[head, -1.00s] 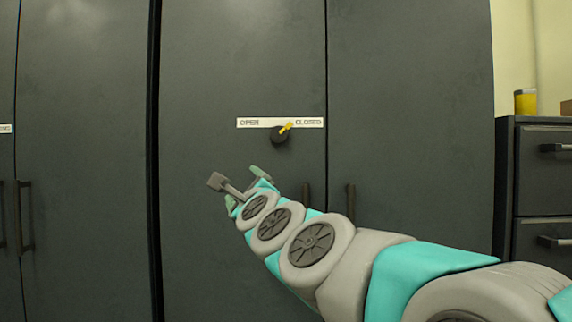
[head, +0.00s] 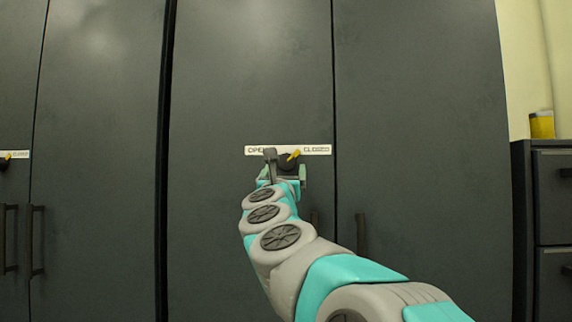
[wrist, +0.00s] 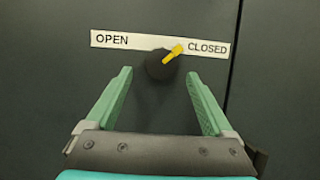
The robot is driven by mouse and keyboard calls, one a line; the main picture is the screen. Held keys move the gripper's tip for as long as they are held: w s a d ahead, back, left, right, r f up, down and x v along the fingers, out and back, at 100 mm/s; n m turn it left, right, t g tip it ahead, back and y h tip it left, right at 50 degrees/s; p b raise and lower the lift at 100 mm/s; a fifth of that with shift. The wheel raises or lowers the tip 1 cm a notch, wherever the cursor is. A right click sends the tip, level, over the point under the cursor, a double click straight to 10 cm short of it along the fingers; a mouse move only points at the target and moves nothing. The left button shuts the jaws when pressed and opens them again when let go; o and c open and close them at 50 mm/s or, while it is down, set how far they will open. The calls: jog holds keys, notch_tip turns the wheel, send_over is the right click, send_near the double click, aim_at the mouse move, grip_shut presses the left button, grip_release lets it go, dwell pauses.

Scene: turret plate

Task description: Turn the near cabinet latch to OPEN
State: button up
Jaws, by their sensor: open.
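The near latch is a round black knob (wrist: 160,66) with a yellow pointer (wrist: 173,53) aimed up and right, toward the word CLOSED. It sits at the lower edge of a white label strip (wrist: 130,42) reading OPEN at left and CLOSED at right. In the head view the knob (head: 288,161) is partly hidden by my gripper (head: 285,172). In the wrist view my gripper (wrist: 163,80) is open, one green finger on each side below the knob. The knob lies between the fingertip lines; I cannot tell whether the fingers touch it.
The latch is on a tall dark cabinet door (head: 250,80). Door handles (head: 361,235) hang lower down. Another latch (head: 5,160) shows on the cabinet at far left. A drawer unit (head: 560,200) with a yellow cup (head: 542,124) stands at right.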

aim_at(287, 162)
jog(key=shift+w+d+r, duration=0.1)
jog(key=shift+w+r, duration=0.35)
jog(key=shift+w, duration=0.15)
jog(key=shift+p+x, duration=0.35)
jog(key=shift+x, duration=0.4)
jog(key=shift+f, duration=0.15)
jog(key=shift+c, duration=0.3)
jog(key=c, duration=1.3)
